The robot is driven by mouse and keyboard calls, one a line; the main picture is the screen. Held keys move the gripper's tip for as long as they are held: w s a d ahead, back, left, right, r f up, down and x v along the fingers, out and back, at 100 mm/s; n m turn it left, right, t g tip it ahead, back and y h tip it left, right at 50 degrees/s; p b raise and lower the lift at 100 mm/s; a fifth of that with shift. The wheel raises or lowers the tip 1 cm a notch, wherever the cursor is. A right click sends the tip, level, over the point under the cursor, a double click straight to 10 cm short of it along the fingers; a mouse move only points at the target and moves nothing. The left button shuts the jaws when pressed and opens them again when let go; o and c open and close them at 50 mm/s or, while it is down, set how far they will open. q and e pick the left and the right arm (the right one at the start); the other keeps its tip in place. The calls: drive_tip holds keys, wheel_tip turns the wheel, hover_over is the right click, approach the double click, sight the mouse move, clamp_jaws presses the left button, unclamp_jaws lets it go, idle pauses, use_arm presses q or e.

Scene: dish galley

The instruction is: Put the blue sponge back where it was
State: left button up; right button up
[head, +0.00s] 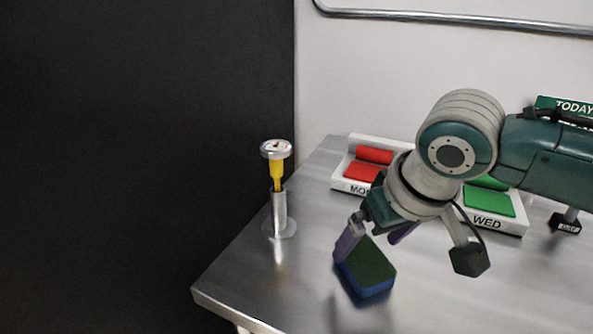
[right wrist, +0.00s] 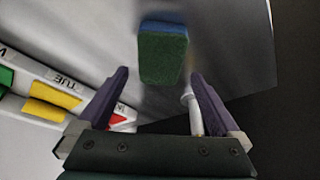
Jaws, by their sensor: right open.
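The blue sponge (head: 368,290) has a dark green scouring top and is at the front middle of the steel table in the head view. Whether its underside fully touches the table is hard to tell. My right gripper (head: 376,238) is open just above and behind it, with one purple finger overlapping the sponge's left upper edge in the picture. In the right wrist view the sponge (right wrist: 162,58) lies ahead of the open fingers (right wrist: 160,74), roughly centred between them, and nothing is gripped. My left gripper is not in view.
A white labelled tray (head: 343,186) along the back holds red and green pieces; the wrist view also shows yellow ones (right wrist: 53,93). A yellow dial thermometer (head: 277,172) stands in a metal holder at left. A green TODAY sign (head: 572,106) is at right. The front right table is clear.

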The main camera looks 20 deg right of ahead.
drive_tip(key=p+v, duration=0.2)
drive_tip(key=v, duration=0.6)
drive_tip(key=s+a+f+n+y, duration=0.2)
drive_tip(key=s+a, duration=0.5)
drive_tip(key=s, duration=0.1)
drive_tip(key=s+d+g+h, duration=0.1)
drive_tip(key=s, duration=0.8)
drive_tip(key=shift+f+n, duration=0.3)
drive_tip(key=shift+n, duration=0.1)
drive_tip(key=shift+d, duration=0.15)
wheel_tip(320, 180, up, 42)
drive_tip(key=p, duration=4.1)
drive_tip(key=shift+p, duration=0.35)
